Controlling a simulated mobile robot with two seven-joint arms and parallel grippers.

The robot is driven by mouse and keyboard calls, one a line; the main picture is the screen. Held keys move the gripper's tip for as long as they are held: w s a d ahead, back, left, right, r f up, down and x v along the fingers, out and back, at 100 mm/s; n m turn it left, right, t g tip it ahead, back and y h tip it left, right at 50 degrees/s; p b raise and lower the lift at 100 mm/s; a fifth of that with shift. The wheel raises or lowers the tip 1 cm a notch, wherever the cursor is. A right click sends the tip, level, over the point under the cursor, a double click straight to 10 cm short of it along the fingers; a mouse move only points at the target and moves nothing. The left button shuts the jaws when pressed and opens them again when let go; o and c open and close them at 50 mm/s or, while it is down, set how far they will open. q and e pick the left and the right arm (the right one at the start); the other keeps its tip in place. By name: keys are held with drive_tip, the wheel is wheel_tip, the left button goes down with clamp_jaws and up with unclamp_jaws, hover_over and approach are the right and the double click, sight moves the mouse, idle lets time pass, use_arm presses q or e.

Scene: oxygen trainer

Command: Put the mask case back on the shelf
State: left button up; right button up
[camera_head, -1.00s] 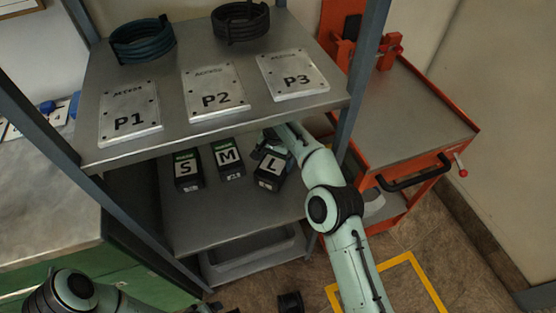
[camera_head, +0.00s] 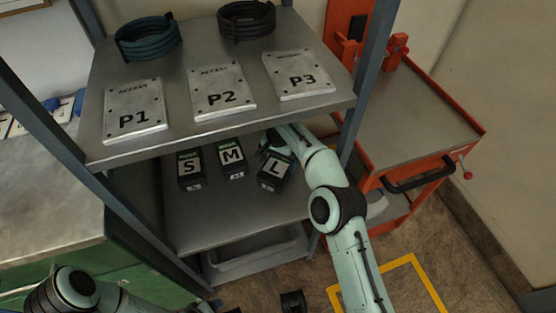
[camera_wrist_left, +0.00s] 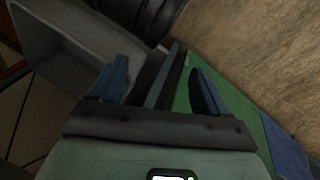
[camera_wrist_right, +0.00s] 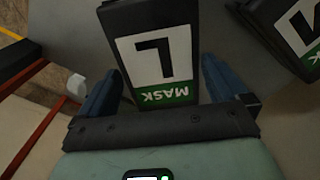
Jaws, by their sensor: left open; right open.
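Three black mask cases stand on the middle shelf (camera_head: 240,215): the S case (camera_head: 190,170), the M case (camera_head: 232,160) and the L case (camera_head: 275,172). The L case sits at the right, slightly turned. My right gripper (camera_head: 268,145) is at its back, partly hidden by the case and the upper shelf. In the right wrist view, the L case (camera_wrist_right: 155,55) lies between the two blue fingers of the open right gripper (camera_wrist_right: 158,85). The M case (camera_wrist_right: 290,30) is beside it. My left gripper (camera_wrist_left: 160,80) is open and empty, away from the cases.
The upper shelf (camera_head: 240,125) holds plates P1 (camera_head: 135,108), P2 (camera_head: 222,92) and P3 (camera_head: 300,75), and two coiled hoses. A grey bin (camera_head: 255,258) is below. An orange cart (camera_head: 420,125) stands to the right. Shelf posts flank the cases.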

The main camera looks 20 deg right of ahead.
sight(278, 164)
wheel_tip(278, 164, up, 6)
drive_tip(key=shift+f+p, duration=0.1)
drive_tip(key=shift+p, duration=0.75)
use_arm(q)
drive_tip(key=s+d+r+g+p, duration=0.2)
drive_tip(key=s+d+r, duration=0.1)
drive_tip(key=s, duration=0.3)
drive_tip(key=shift+r+h, duration=0.4)
drive_tip(key=shift+r, duration=0.3)
use_arm(e)
wheel_tip(278, 164, up, 3)
drive_tip(key=shift+f, duration=0.15)
